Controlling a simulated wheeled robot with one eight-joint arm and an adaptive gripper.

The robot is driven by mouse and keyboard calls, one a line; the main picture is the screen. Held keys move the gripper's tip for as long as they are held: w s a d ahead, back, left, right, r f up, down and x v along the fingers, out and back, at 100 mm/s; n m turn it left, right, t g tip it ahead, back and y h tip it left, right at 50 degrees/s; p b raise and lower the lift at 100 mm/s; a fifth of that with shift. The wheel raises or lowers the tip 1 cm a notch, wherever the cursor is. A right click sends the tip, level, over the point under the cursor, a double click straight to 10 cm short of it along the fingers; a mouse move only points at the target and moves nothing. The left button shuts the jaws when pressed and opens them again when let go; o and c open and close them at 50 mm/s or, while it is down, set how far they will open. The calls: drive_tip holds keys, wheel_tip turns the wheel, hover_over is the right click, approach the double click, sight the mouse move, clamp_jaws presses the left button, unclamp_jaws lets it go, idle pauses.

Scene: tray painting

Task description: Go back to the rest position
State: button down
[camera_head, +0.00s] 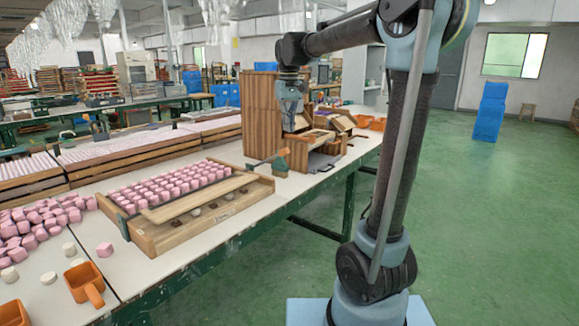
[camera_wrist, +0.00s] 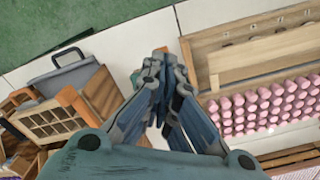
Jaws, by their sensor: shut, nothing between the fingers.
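My gripper (camera_head: 291,112) hangs from my raised arm in front of a tall stack of wooden trays, above the table. In the wrist view my gripper (camera_wrist: 160,62) is shut with its fingertips together and nothing held. A wooden tray (camera_head: 160,240) with rows of pink pieces (camera_head: 180,184) lies on the table to the left of my gripper; it shows at the right of the wrist view (camera_wrist: 205,62). A wooden box with slots (camera_head: 300,155) stands below my gripper, at the left in the wrist view (camera_wrist: 45,125).
Loose pink and white pieces (camera_head: 30,225) and an orange cup (camera_head: 85,284) lie at the front left. The tall stack of wooden trays (camera_head: 258,112) stands behind.

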drive_tip(key=s+d+f+m+t, duration=0.1)
drive_tip(key=s+d+f, duration=0.4)
drive_tip(key=s+d, duration=0.25)
drive_tip(key=s+d+f+m, duration=0.1)
drive_tip(key=s+d+f, duration=0.45)
drive_tip(key=s, duration=0.35)
drive_tip(key=s+d+f+m, duration=0.1)
drive_tip(key=s+d+f, duration=0.2)
drive_tip(key=s+f, duration=0.3)
drive_tip(key=s+d+f+m+t, duration=0.1)
drive_tip(key=s+d+f, duration=0.2)
drive_tip(key=s+f, duration=0.4)
wheel_tip(320, 180, down, 3)
drive_tip(key=shift+s+d+f, duration=0.15)
drive_tip(key=shift+s+d, duration=0.05)
drive_tip(key=shift+w, duration=0.1)
